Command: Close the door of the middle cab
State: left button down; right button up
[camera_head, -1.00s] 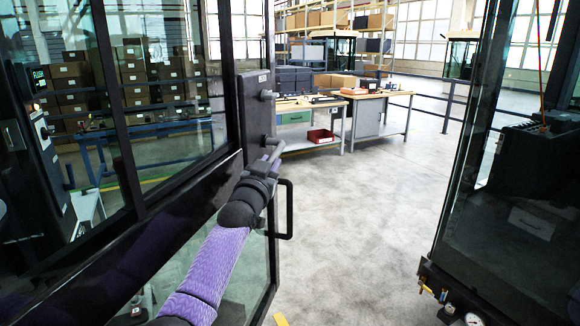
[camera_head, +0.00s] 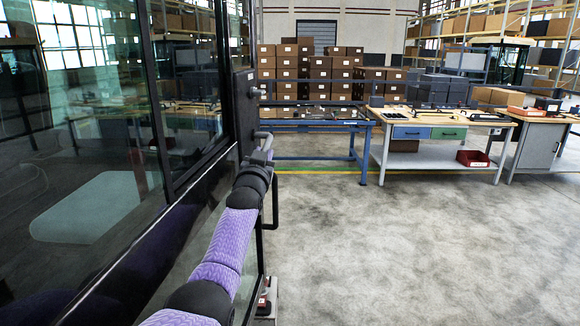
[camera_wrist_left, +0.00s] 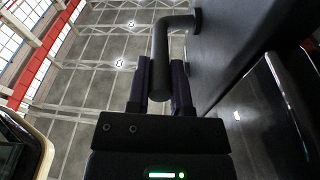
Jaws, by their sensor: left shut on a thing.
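The cab door (camera_head: 130,255) fills the left of the head view, a black frame with large dark glass panes, seen at a steep angle. A bent black handle (camera_head: 262,135) sticks out near its free edge. My left arm, in a purple sleeve, runs along the door, and my left gripper (camera_head: 264,156) is at the handle. In the left wrist view, the two fingers of my left gripper (camera_wrist_left: 161,85) are closed around the handle's bar (camera_wrist_left: 161,50). My right gripper is out of view. The cab's door opening is not visible.
A blue table (camera_head: 310,126) with stacked brown boxes (camera_head: 305,75) behind it stands ahead. A workbench (camera_head: 425,125) with a red bin (camera_head: 472,158) and a grey cabinet (camera_head: 537,148) stand to the right. The concrete floor (camera_head: 420,250) at centre and right is clear.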

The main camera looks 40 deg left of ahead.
pick_arm(q)
jog(key=shift+n+g+y, duration=0.7)
jog(key=shift+y, duration=0.1)
jog(key=s+a, duration=0.1)
jog(key=a, duration=0.1)
jog(key=s+a+b, duration=0.1)
jog(key=a, duration=0.2)
jog(key=s+a, duration=0.2)
jog(key=shift+a+f+b, duration=0.2)
jog(key=shift+f+b, duration=0.15)
jog(key=shift+s+a, duration=0.2)
jog(key=shift+s+a+r+y, duration=0.1)
jog(key=shift+r+y, duration=0.2)
jog(key=shift+y, duration=0.1)
jog(key=shift+r, duration=0.3)
jog(key=c, duration=0.9)
grip_release()
jog(key=shift+s+a, duration=0.1)
jog(key=shift+a, duration=0.1)
jog(key=shift+o, duration=1.4)
jog(key=shift+s+a+g, duration=0.25)
jog(key=shift+a+g, duration=0.05)
jog(key=shift+a, duration=0.05)
jog(key=shift+o, duration=0.4)
jog(key=shift+d+f, duration=0.1)
jog(key=shift+f, duration=0.1)
